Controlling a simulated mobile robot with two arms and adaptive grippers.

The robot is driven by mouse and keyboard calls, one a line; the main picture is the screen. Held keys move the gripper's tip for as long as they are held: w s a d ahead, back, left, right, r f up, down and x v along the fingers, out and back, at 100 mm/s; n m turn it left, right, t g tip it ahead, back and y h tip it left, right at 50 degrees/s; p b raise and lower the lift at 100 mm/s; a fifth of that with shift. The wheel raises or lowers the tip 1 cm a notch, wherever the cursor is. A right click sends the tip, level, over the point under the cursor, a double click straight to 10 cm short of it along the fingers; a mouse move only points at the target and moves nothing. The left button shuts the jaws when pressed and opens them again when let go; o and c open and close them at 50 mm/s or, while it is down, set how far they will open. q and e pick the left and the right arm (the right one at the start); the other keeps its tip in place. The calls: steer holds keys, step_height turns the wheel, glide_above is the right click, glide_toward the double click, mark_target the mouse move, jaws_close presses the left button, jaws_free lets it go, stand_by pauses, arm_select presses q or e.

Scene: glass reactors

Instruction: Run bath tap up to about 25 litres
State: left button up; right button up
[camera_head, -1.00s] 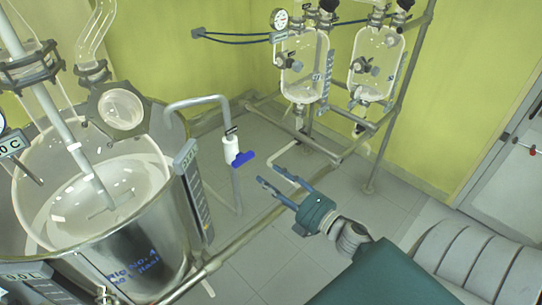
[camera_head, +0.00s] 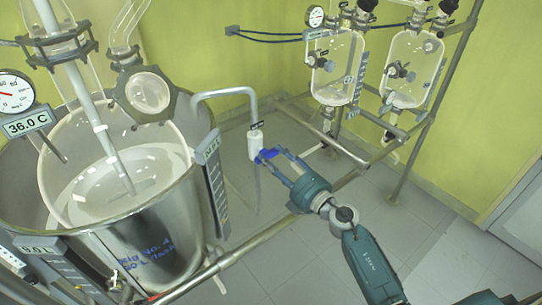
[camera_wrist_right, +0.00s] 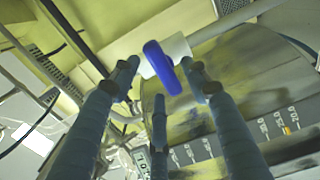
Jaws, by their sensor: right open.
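The bath tap is a white valve body (camera_head: 255,143) with a blue handle (camera_head: 268,155), on a bent grey pipe (camera_head: 222,93) beside the steel bath (camera_head: 160,235). My right gripper (camera_head: 273,159) is open at the blue handle, with its fingertips overlapping it in the head view. In the right wrist view the blue handle (camera_wrist_right: 162,68) shows between the spread fingers (camera_wrist_right: 160,85), just beyond their tips; I cannot tell whether they touch it. A small display (camera_head: 40,247) at the front left seems to end in "L", but its number is hard to read. My left gripper is not in view.
A glass vessel (camera_head: 95,185) hangs inside the bath, with a stirrer shaft. A temperature display (camera_head: 29,123) reads 36.0 C. A scaled gauge strip (camera_head: 214,190) stands on the bath's right side. Two glass vessels (camera_head: 336,68) hang on a pipe frame behind. Grey floor (camera_head: 300,255) is clear.

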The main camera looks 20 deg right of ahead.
steer(key=shift+x, duration=1)
steer(key=c, duration=1.1)
steer(key=shift+n, duration=0.3)
steer(key=n, duration=0.3)
steer(key=shift+b, duration=0.3)
steer(key=shift+a+n, duration=0.15)
steer(key=shift+n, duration=1.85)
